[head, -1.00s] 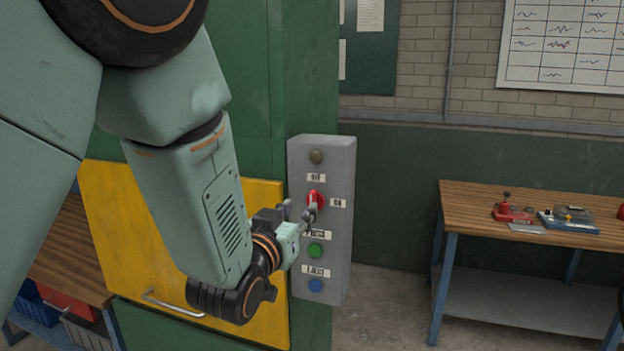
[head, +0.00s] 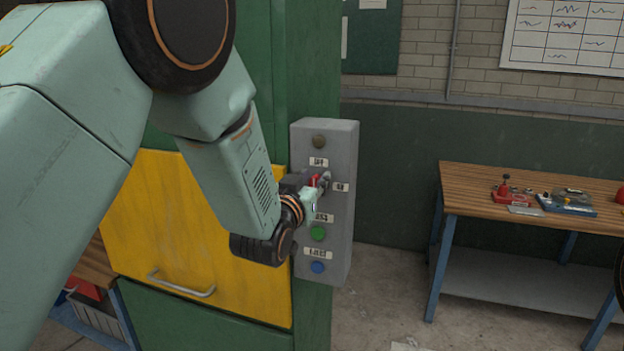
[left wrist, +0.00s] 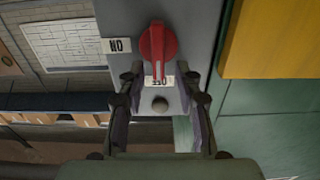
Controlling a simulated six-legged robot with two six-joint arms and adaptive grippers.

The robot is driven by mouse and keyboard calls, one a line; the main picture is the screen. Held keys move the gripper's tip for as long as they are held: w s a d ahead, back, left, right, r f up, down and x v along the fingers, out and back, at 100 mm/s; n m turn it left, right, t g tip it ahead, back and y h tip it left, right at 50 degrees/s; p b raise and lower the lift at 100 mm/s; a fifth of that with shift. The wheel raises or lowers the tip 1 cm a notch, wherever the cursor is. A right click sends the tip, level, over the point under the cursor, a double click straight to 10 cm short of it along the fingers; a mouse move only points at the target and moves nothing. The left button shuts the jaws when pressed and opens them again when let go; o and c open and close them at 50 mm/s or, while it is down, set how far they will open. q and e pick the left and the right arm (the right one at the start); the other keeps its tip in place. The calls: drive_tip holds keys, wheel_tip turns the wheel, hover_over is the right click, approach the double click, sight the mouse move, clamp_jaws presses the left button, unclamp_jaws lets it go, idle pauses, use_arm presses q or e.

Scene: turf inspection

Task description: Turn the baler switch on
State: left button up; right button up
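The baler switch is a red rotary knob (head: 316,180) on a grey control box (head: 349,220). In the left wrist view, which is upside down, the red knob (left wrist: 157,42) has its handle pointing at the OFF label (left wrist: 160,80); the ON label (left wrist: 117,46) is to its side. My left gripper (head: 322,182) is at the knob and partly hides it in the head view. In the left wrist view the left gripper (left wrist: 159,78) is open, its fingertips apart on either side of the handle's end. I cannot tell whether they touch it. My right gripper is not in view.
The box also has a dark round button (head: 319,141) above, and green (head: 317,233) and blue (head: 317,267) buttons below. A yellow panel with a handle (head: 182,285) is on the green machine at left. A wooden bench (head: 465,190) stands right; floor between is mostly clear.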

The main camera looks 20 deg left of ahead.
use_arm(q)
drive_tip(key=shift+w+a+f, duration=0.1)
drive_tip(key=shift+w, duration=0.05)
drive_tip(key=shift+c, duration=1.1)
drive_tip(key=shift+d, duration=0.25)
drive_tip(key=c, duration=0.3)
clamp_jaws()
drive_tip(key=shift+a, duration=0.15)
